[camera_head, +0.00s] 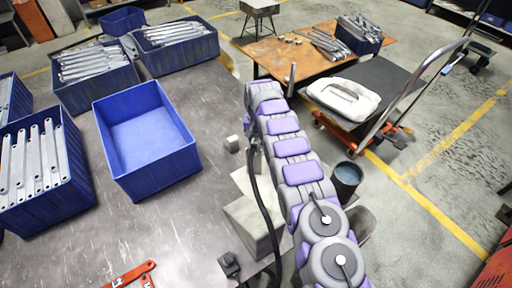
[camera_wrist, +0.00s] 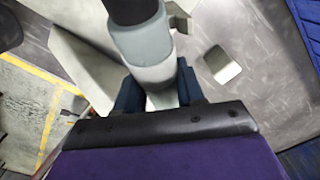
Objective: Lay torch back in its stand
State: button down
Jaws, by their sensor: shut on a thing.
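My gripper (camera_wrist: 158,92) shows in the wrist view with its two dark blue fingers closed around the torch (camera_wrist: 145,45). The torch has a grey collar and a black round part that runs out of the top of the view. Its lower end between the fingers is partly hidden. In the head view my purple and grey arm hides most of the gripper and torch. A pale grey blocky stand (camera_head: 247,222) is on the bench beside my arm, partly covered by a black cable (camera_head: 262,205). It also seems to show in the wrist view (camera_wrist: 85,62), beside the torch and behind it.
A small grey block (camera_head: 232,143) sits on the grey bench (camera_head: 190,220). An empty blue bin (camera_head: 145,135) is to its left, with bins of metal brackets around it. An orange clamp (camera_head: 135,274) lies at the front. A trolley (camera_head: 375,85) and dark bucket (camera_head: 347,178) stand to the right.

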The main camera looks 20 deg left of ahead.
jog(key=f, duration=0.2)
jog(key=a+f, duration=0.1)
jog(key=f, duration=0.1)
jog(key=shift+s+f, duration=0.1)
jog(key=shift+f, duration=0.15)
jog(key=c, duration=0.7)
grip_release()
jog(key=shift+d, duration=0.25)
jog(key=shift+a+b, duration=0.1)
jog(key=shift+b, duration=0.2)
jog(key=r+p, duration=0.2)
jog(key=r, duration=0.2)
jog(key=r+p, duration=0.3)
jog(key=r, duration=0.2)
jog(key=r+p, duration=0.2)
jog(key=r, duration=0.3)
jog(key=shift+w+a+r, duration=0.1)
jog(key=shift+w+a, duration=0.1)
jog(key=shift+w, duration=0.15)
notch_tip(320, 180, up, 3)
jog(key=p, duration=0.3)
